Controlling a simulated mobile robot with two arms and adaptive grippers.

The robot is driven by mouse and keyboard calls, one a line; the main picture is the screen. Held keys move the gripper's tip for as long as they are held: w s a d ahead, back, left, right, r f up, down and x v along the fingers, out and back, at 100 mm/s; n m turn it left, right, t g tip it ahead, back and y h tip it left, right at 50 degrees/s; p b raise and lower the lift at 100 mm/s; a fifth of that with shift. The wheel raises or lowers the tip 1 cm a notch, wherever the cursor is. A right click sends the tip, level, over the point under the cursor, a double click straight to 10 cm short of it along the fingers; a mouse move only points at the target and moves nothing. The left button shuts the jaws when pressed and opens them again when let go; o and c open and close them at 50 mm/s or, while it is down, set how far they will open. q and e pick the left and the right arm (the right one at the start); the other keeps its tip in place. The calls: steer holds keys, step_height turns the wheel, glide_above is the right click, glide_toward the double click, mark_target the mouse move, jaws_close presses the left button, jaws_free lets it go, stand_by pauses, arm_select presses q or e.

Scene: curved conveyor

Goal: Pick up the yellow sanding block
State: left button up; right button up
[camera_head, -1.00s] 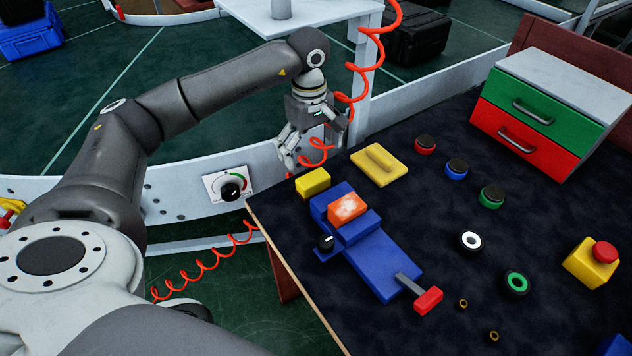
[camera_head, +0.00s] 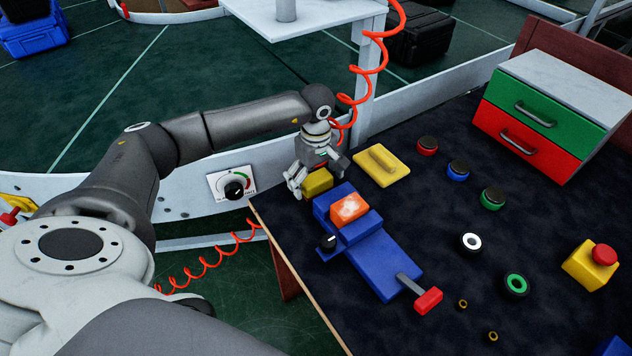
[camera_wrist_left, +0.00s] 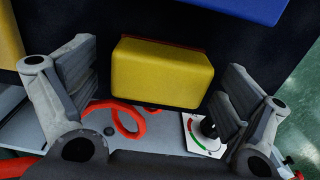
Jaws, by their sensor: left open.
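The yellow sanding block (camera_head: 318,181) lies at the left corner of the dark table top, beside a blue fixture. In the left wrist view the yellow block (camera_wrist_left: 162,74) shows a reddish-brown layer along its far edge. My left gripper (camera_head: 315,174) is over the block, with its fingers open on either side. In the left wrist view the open fingers of my left gripper (camera_wrist_left: 157,88) flank the block, with a gap visible on each side. My right gripper is not in view.
A blue fixture (camera_head: 385,262) with an orange-topped piece (camera_head: 349,208) stands close to the block. Several round knobs and a green-and-red drawer unit (camera_head: 545,110) are to the right. A red coiled hose (camera_head: 372,60) hangs behind my gripper.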

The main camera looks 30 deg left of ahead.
arm_select(q)
steer(key=c, duration=1.1)
steer(key=shift+r+p, duration=0.6)
steer(key=shift+r, duration=0.3)
steer(key=s+d+r+p, duration=0.1)
steer(key=s+r+p, duration=0.2)
steer(key=s, duration=0.1)
steer(key=s+d+r+p, duration=0.2)
steer(key=s+r, duration=0.2)
steer(key=s+d+r+p, duration=0.2)
steer(key=s+r+p, duration=0.1)
steer(key=s+r, duration=0.1)
steer(key=shift+s+d+r+p, duration=0.15)
steer(key=shift+s+d+p, duration=0.1)
steer(key=shift+s+p, duration=0.15)
